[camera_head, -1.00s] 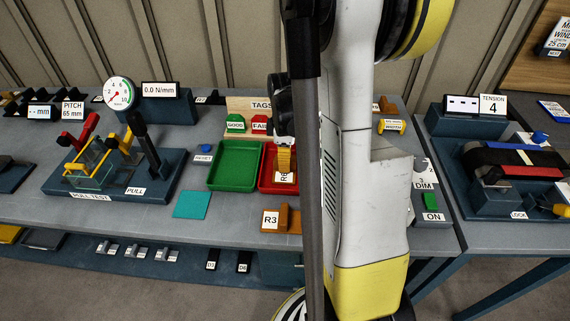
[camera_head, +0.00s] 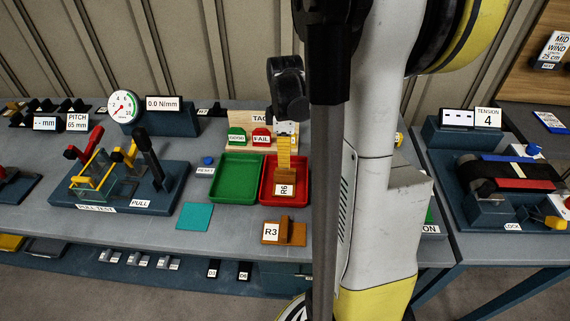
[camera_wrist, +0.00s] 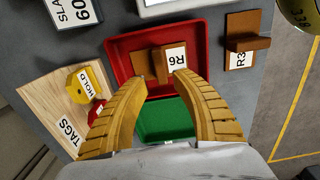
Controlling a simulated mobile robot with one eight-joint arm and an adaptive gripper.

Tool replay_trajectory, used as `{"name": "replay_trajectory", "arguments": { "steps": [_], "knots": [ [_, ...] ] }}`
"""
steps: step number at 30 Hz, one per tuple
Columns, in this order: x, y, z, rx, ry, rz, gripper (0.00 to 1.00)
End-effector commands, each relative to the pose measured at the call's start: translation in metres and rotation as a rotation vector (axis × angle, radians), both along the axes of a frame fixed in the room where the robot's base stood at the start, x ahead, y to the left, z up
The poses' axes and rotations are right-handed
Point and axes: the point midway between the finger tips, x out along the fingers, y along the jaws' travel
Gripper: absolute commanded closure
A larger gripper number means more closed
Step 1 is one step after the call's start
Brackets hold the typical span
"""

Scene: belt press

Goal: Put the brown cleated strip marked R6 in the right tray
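The brown cleated strip marked R6 (camera_head: 291,184) lies in the red right tray (camera_head: 265,199). It also shows in the wrist view (camera_wrist: 148,62), lying on the floor of the red tray (camera_wrist: 122,47) with its R6 label facing up. My gripper (camera_head: 284,172) is above the strip, its yellow fingers pointing down. In the wrist view my gripper (camera_wrist: 160,80) has its fingertips apart, with nothing held between them. My arm hides the area right of the red tray in the head view.
The green tray (camera_head: 238,165) stands left of the red one. The brown strip R3 (camera_head: 285,234) lies on the table in front. A teal square (camera_head: 195,216), the pull tester (camera_head: 118,187) and the tags board (camera_head: 245,118) are nearby. A belt rig (camera_head: 515,185) is at right.

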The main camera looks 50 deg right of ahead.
Motion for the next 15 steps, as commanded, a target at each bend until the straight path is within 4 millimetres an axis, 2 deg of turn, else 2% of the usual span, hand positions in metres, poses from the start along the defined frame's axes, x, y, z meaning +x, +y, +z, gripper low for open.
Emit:
{"name": "replay_trajectory", "arguments": {
  "steps": [1, 4, 11, 14, 15],
  "knots": [
    [0.000, 0.000, 0.013, 0.000, 0.000, 0.000, 0.67],
    [0.000, 0.000, 0.026, 0.000, 0.000, 0.000, 0.67],
    [0.000, 0.001, 0.037, -0.001, -0.002, -0.002, 0.67],
    [0.001, 0.014, 0.044, -0.013, -0.022, -0.026, 0.67],
    [0.003, 0.025, 0.050, -0.023, -0.041, -0.046, 0.67]
  ]
}}
